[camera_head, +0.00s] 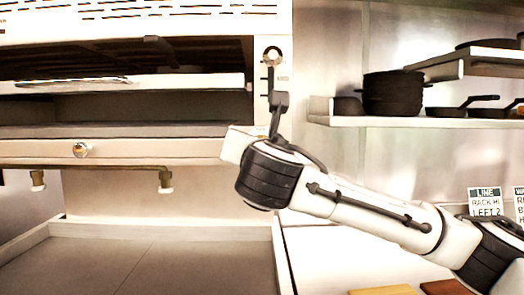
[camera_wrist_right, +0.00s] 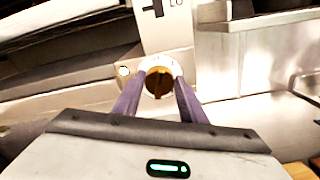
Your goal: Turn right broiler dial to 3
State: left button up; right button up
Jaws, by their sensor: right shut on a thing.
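The right broiler dial (camera_head: 272,54) is on the narrow white panel at the right end of the broiler (camera_head: 160,22). In the right wrist view the dial (camera_wrist_right: 158,83) is a round brass-brown knob with a dark bar across its face, on a pale disc. The numbers around the dial are too small and blurred to read. My left gripper is in neither view.
A shelf (camera_head: 400,121) with dark pots and pans stands at the right, near my right arm. Label cards (camera_head: 486,202) stand at the lower right. The counter below the broiler is clear.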

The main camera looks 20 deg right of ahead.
pick_arm(q)
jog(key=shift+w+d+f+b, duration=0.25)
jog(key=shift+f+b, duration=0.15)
jog(key=shift+b, duration=0.4)
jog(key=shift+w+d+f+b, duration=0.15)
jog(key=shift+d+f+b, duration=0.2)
jog(key=shift+b, duration=0.4)
pick_arm(e)
jog(key=shift+f+m, duration=0.15)
jog(key=shift+m, duration=4.2)
jog(key=shift+f+m, duration=0.2)
jog(key=shift+m, duration=4.1)
jog(key=shift+f+m, duration=0.15)
jog(key=shift+m, duration=4.2)
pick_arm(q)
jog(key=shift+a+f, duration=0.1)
pick_arm(e)
jog(key=o, duration=1)
